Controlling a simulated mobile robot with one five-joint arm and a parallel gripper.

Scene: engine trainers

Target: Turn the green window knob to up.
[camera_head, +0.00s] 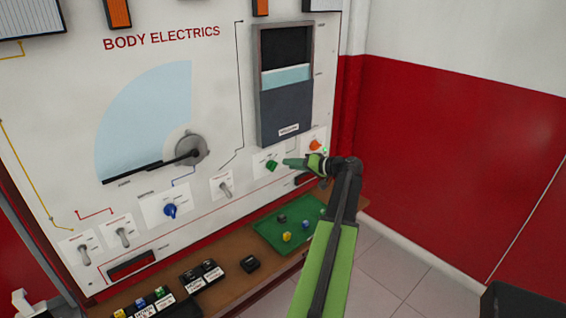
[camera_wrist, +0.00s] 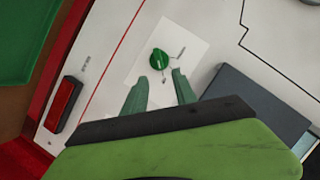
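The green window knob (camera_head: 272,165) sits on a white label plate on the lower right of the upright panel. In the wrist view the knob (camera_wrist: 159,60) is a round green dial with a pale pointer line, with small labels around it that are too blurred to read. My gripper (camera_head: 287,162) is just to the right of the knob in the head view. In the wrist view its two green fingers (camera_wrist: 158,86) are apart and empty. Their tips are close to the knob but do not appear to be around it. Whether they touch it cannot be told.
The window display (camera_head: 285,95) is above. A brown shelf (camera_head: 232,286) with a green tray (camera_head: 270,236) juts out below.

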